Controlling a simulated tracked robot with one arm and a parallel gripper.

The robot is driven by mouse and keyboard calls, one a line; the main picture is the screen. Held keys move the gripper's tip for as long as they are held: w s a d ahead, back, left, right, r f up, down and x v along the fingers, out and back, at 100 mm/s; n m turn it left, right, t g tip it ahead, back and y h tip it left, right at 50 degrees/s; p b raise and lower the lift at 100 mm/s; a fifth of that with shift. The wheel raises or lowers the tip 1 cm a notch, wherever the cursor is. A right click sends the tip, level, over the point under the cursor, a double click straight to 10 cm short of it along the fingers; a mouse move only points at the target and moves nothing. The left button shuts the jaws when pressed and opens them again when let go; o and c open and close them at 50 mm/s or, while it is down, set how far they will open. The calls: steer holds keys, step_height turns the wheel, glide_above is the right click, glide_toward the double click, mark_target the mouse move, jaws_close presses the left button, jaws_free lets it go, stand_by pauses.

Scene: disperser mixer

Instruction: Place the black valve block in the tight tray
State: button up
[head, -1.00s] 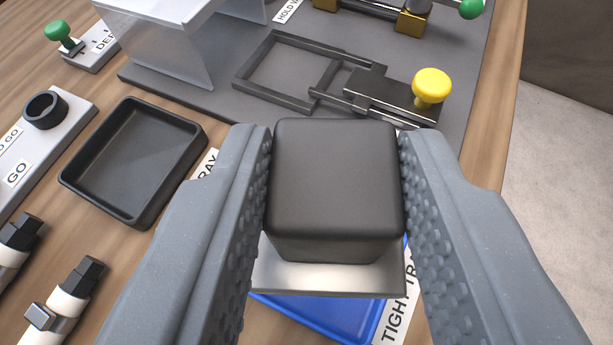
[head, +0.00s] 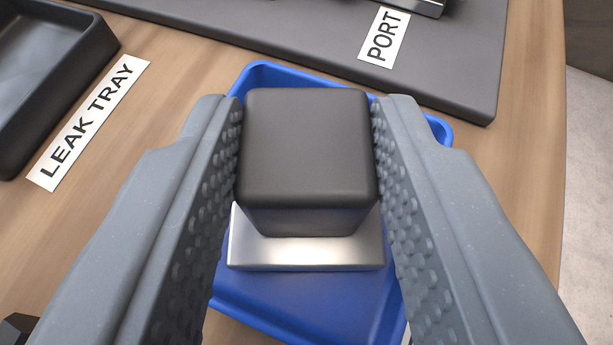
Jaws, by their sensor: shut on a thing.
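The black valve block (head: 306,155) has a dark rounded top and a shiny metal base plate (head: 306,252). My gripper (head: 307,140) is shut on its dark upper part, one finger on each side. The block is upright over the blue tray (head: 270,305), which shows behind, below and beside it. I cannot tell whether the metal base touches the tray floor. The block and fingers hide much of the tray. The tray's own label is not visible now.
A black tray (head: 45,75) with the label "LEAK TRAY" (head: 88,122) stands at the left. A dark grey plate (head: 440,75) with a "PORT" label (head: 383,37) lies behind the blue tray. The wooden table ends at the right; bare wood lies between the trays.

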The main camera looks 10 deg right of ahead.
steer(key=o, duration=1.1)
steer(key=shift+r, duration=0.1)
steer(key=shift+s+a+r, duration=0.1)
steer(key=shift+s+r, duration=0.05)
steer(key=shift+s, duration=0.15)
steer(key=p+v, duration=0.1)
steer(key=v, duration=1)
steer(key=shift+s, duration=0.2)
